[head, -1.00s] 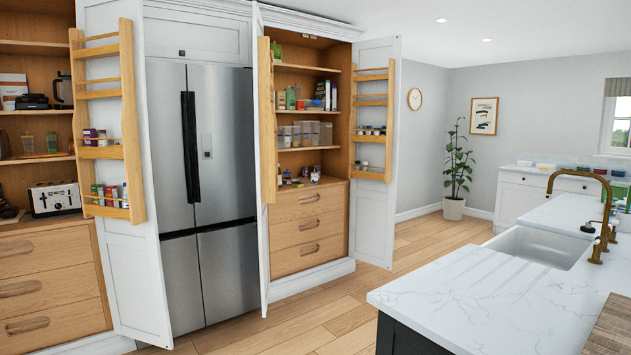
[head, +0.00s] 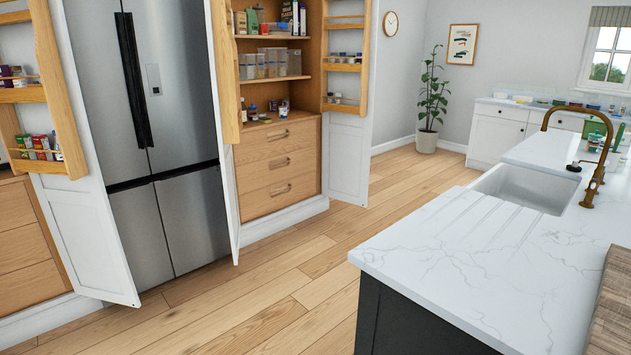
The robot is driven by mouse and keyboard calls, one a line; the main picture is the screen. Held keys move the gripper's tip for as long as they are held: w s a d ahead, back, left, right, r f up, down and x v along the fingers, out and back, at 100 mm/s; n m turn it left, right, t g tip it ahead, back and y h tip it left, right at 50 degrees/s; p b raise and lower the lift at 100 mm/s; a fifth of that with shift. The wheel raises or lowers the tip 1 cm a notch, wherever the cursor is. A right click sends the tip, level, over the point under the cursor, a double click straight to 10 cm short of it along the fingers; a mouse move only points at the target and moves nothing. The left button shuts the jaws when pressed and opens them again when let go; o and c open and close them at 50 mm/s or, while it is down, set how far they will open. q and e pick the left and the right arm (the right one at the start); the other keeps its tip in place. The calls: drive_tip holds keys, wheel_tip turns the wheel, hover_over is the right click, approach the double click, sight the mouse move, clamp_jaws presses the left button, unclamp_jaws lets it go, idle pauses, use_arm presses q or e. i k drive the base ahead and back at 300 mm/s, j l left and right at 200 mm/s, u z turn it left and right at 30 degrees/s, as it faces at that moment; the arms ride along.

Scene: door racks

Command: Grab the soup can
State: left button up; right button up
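I cannot pick out a soup can for sure. Small jars and cans (head: 283,109) stand on the pantry's counter ledge above the drawers, too small to identify. Several small cartons and jars (head: 38,146) stand in the lower door rack (head: 50,166) at the left. More small jars (head: 343,58) sit in the door rack (head: 341,68) on the pantry's right door. Neither of my grippers shows in the head view.
A steel fridge (head: 171,120) stands between open white cabinet doors. A marble-topped island (head: 450,255) with a sink (head: 527,190) and brass tap fills the right. Wooden floor (head: 270,290) between them is clear. A potted plant (head: 428,138) stands at the back.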

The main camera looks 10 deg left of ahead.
sight(283, 116)
drive_tip(key=i+j+u, duration=0.3)
drive_tip(key=i+u, duration=0.65)
drive_tip(key=i+l+u, duration=0.1)
drive_tip(key=i+u, duration=0.35)
drive_tip(key=i, duration=0.2)
drive_tip(key=i+z, duration=0.45)
drive_tip(key=i, duration=0.2)
drive_tip(key=i+j+z, duration=0.25)
drive_tip(key=i+z, duration=0.25)
drive_tip(key=i, duration=0.15)
drive_tip(key=i+l+z, duration=0.25)
drive_tip(key=z, duration=0.15)
drive_tip(key=i+l+z, duration=0.1)
drive_tip(key=i+z, duration=0.75)
drive_tip(key=i+j+z, duration=0.2)
drive_tip(key=i+z, duration=0.25)
drive_tip(key=i+u, duration=0.2)
drive_tip(key=i, duration=0.35)
drive_tip(key=i+l+u, duration=0.15)
drive_tip(key=i, duration=0.4)
drive_tip(key=i+l+u, duration=0.2)
drive_tip(key=i, duration=0.35)
drive_tip(key=l, duration=0.1)
